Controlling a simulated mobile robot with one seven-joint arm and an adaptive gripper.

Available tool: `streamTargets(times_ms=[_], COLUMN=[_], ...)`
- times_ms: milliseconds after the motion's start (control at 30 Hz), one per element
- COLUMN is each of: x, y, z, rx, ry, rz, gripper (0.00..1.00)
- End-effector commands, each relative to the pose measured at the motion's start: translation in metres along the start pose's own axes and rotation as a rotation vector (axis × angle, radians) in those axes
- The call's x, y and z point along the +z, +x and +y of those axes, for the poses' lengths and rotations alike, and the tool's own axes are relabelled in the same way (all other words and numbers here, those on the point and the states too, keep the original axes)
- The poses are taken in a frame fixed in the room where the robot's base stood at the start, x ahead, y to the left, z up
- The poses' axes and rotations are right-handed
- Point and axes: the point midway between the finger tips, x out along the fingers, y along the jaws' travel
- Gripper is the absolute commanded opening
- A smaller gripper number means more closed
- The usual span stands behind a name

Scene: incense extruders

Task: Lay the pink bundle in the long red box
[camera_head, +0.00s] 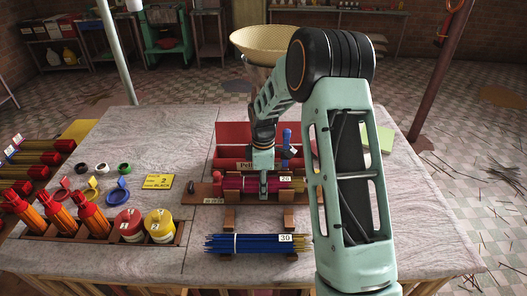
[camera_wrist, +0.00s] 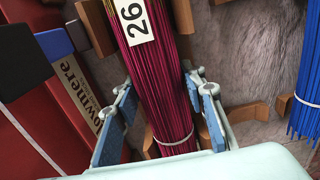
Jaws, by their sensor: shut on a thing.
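The pink bundle (camera_head: 233,183) has a tag reading 26 and lies lengthwise at a wooden rack near the middle of the table. It also shows in the wrist view (camera_wrist: 158,75), with a pale tie around it. My gripper (camera_head: 263,188) comes down on it from above; in the wrist view my gripper (camera_wrist: 165,115) has one finger on each side of the bundle and is shut on it. The long red box (camera_head: 232,133) lies just behind the bundle, with lettering on its front. It shows at the left in the wrist view (camera_wrist: 35,120). My arm hides part of it.
A blue bundle (camera_head: 225,243) tagged 30 lies on wooden supports in front. A holder with orange tubes and red and yellow jars (camera_head: 158,226) stands at the left. A blue upright piece (camera_head: 287,138) stands by the box. The table's front left (camera_head: 110,262) is clear.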

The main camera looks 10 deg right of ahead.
Motion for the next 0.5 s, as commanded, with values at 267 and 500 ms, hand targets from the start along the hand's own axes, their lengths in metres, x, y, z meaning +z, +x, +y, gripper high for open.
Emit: streamTargets(times_ms=[267, 500], x=[0.0, 0.0], y=[-0.007, -0.022], z=[0.001, 0.001], rx=[0.002, 0.002], ry=[0.0, 0.0], rz=[0.0, 0.001], gripper=[0.25, 0.25])
